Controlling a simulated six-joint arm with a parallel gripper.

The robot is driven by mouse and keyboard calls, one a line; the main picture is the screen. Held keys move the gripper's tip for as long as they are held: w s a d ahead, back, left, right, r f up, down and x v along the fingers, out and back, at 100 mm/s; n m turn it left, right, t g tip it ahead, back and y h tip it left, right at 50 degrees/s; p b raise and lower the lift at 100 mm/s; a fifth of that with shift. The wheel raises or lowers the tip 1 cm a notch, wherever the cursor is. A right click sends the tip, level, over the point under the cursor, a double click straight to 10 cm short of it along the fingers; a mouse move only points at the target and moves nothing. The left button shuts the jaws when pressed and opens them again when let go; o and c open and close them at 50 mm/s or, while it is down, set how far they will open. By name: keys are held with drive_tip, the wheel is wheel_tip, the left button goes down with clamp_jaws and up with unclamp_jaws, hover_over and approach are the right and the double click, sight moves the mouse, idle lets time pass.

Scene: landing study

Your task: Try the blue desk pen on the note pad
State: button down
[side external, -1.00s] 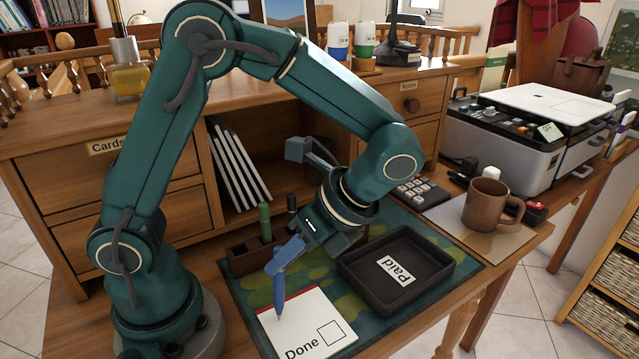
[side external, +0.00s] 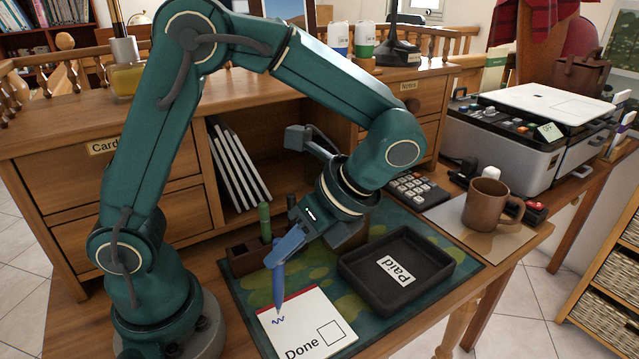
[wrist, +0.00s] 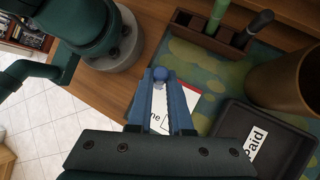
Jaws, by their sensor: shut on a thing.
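My gripper (side external: 275,260) is shut on the blue desk pen (side external: 279,289), which is nearly upright, point down, over the note pad. In the wrist view, the pen's rounded top (wrist: 160,73) shows between my blue fingers (wrist: 160,100). The white note pad (side external: 310,318) has a red top band, the word "Done" and an empty printed square. A short blue squiggle is on the pad right by the pen's tip. I cannot tell whether the tip touches the paper. The wrist view shows part of the pad (wrist: 184,103), but my fingers hide the tip.
A wooden pen holder (side external: 243,258) with a green pen and a dark one stands behind the pad. A black "Paid" tray (side external: 440,240) lies right of it. A calculator (side external: 418,190) and a brown mug (side external: 485,205) are further right. A brown cylinder (wrist: 285,88) shows in the wrist view.

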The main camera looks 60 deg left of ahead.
drive_tip(key=shift+r, duration=2.25)
